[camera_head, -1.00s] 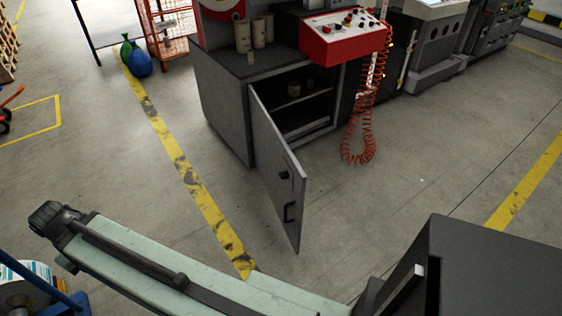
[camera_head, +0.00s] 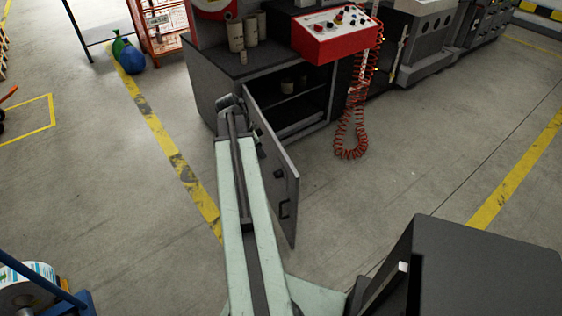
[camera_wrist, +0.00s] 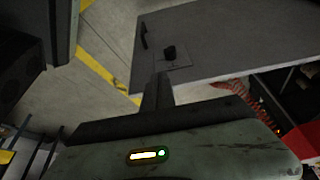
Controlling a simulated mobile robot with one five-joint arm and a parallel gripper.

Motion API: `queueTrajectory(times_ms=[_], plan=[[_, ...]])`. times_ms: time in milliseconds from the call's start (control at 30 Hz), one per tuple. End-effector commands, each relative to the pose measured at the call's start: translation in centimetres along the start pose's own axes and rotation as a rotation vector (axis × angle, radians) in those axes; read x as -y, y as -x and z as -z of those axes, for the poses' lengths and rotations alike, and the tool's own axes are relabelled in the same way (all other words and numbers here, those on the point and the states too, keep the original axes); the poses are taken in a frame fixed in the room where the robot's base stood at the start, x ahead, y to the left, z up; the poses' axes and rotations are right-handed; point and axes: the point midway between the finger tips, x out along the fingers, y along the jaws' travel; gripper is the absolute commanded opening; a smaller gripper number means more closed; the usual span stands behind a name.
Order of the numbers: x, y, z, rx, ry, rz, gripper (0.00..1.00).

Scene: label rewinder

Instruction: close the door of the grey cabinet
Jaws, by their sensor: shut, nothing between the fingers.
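The grey cabinet (camera_head: 204,88) stands at the upper middle of the head view. Its door (camera_head: 287,203) is wide open and swung out towards me, with a dark handle (camera_head: 284,209) near its free edge. The wrist view shows the door's face (camera_wrist: 225,45), with the handle (camera_wrist: 143,37) and a dark latch knob (camera_wrist: 168,52). My gripper (camera_wrist: 160,82) is shut and empty, in front of the door's face near the knob. I cannot tell whether it touches. In the head view my arm reaches to the door's left side and covers part of it.
A red control box (camera_head: 335,36) sits on the cabinet's right side, with a red coiled hose (camera_head: 350,140) hanging to the floor. The cabinet's shelves show inside. Floor right of the door is clear. A label roll (camera_head: 25,285) is at the lower left.

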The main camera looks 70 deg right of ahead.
Motion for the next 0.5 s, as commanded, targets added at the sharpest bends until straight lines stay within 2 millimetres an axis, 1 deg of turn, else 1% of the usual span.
queueTrajectory(times_ms=[67,167,267,500], plan=[[0.0,-0.2,0.0,0.0,-0.001,0.0,0.0],[0.0,-1.2,-0.2,0.0,0.0,0.0,0.0],[0.0,-3.1,-0.4,0.001,0.001,0.001,0.0],[0.1,-8.7,-0.5,0.001,0.002,0.001,0.0]])
